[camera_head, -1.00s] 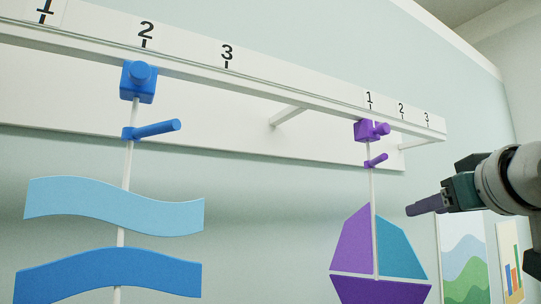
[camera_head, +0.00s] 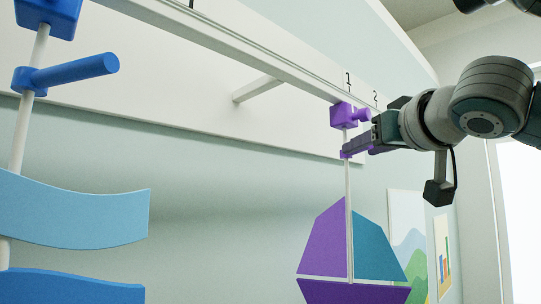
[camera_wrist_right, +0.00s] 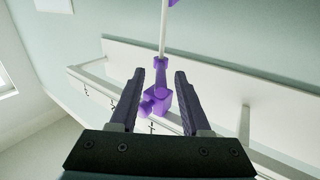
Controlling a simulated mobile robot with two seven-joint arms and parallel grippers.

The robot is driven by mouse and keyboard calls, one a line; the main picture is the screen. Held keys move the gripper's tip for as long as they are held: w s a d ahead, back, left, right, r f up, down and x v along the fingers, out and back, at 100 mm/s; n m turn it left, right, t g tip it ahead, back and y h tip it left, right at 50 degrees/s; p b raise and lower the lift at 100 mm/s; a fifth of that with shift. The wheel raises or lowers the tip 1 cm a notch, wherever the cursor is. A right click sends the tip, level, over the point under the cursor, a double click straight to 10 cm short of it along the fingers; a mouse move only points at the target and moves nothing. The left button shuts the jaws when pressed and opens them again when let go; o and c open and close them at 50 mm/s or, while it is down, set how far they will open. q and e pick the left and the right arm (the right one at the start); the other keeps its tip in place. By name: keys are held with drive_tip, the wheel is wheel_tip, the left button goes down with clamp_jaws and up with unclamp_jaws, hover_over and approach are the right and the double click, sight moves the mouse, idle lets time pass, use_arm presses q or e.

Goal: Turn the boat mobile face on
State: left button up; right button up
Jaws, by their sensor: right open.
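The boat mobile has a purple left sail (camera_head: 325,238), a teal right sail (camera_head: 374,240) and a purple hull (camera_head: 352,292) on a thin white rod. It hangs from a purple block (camera_head: 342,115) on the white rail, near label 1. The sails face broadly toward the head camera. My right gripper (camera_head: 357,144) is at the peg below the block and hides most of it. In the right wrist view my fingers (camera_wrist_right: 159,75) are open, with the purple peg and collar (camera_wrist_right: 161,65) between them and gaps on both sides.
The white rail (camera_head: 240,47) runs just above my right gripper, with a bracket (camera_head: 258,89) to the wall. A blue wave mobile (camera_head: 70,210) with a blue peg (camera_head: 75,70) hangs at the left. Pictures (camera_head: 408,240) are on the wall behind the boat.

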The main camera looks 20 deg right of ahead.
drive_tip(key=shift+w, duration=0.25)
clamp_jaws()
idle(1.4)
